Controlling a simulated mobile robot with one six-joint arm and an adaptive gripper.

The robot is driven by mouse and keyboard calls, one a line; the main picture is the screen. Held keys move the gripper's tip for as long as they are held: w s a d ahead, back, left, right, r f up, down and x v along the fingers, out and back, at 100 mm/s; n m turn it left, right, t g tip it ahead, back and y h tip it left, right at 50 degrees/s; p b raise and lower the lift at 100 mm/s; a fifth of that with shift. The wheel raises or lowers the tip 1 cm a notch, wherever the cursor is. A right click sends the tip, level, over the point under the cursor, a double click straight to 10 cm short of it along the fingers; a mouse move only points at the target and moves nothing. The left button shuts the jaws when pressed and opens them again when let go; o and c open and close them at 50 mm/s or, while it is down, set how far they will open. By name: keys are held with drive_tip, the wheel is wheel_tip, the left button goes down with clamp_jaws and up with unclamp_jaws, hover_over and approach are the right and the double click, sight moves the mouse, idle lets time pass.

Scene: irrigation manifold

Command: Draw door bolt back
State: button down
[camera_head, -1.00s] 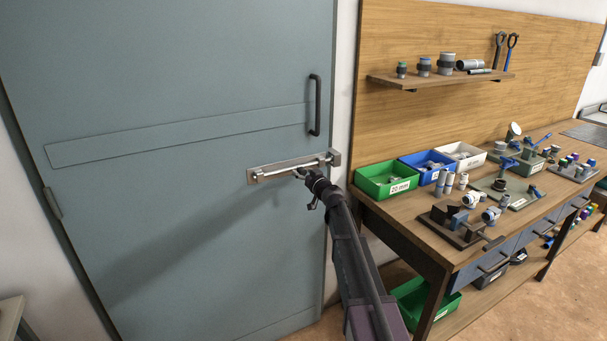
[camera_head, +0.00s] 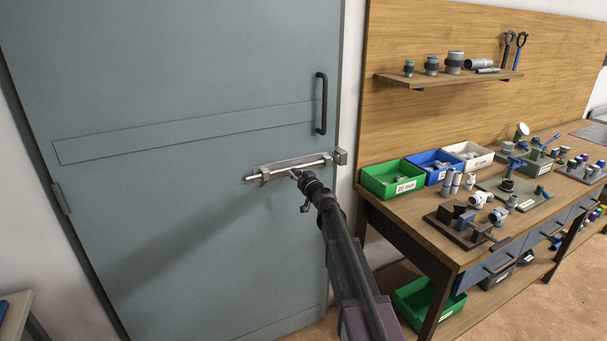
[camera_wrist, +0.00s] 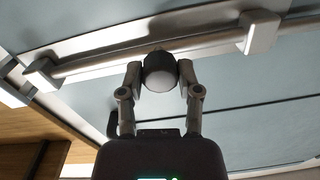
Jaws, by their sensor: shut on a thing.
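The door bolt (camera_head: 290,167) is a metal rod on a pale plate across the grey-blue door (camera_head: 190,75), below the black handle (camera_head: 321,103). Its left end sticks out past the plate. The keeper block (camera_head: 341,156) is on the frame at the right, and the rod's right end appears clear of it. My gripper (camera_head: 297,175) is at the middle of the bolt. In the wrist view, the fingers of my gripper (camera_wrist: 160,80) are shut on both sides of the round dark bolt knob (camera_wrist: 160,72). The rod (camera_wrist: 105,59) runs behind it between two guides.
A workbench (camera_head: 425,238) stands right of the door, carrying a green bin (camera_head: 394,191), a blue bin, a white bin and several fittings. A shelf (camera_head: 445,80) hangs above it. Another surface edge shows at the lower left. The door face left of the bolt is clear.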

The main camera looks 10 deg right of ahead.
drive_tip(key=shift+a, duration=0.25)
drive_tip(key=shift+c, duration=1.5)
unclamp_jaws()
drive_tip(key=shift+a, duration=0.1)
drive_tip(key=shift+s, duration=0.15)
drive_tip(key=shift+s+d, duration=0.15)
drive_tip(key=shift+d, duration=0.1)
drive_tip(key=v, duration=1.1)
drive_tip(key=shift+s, duration=0.25)
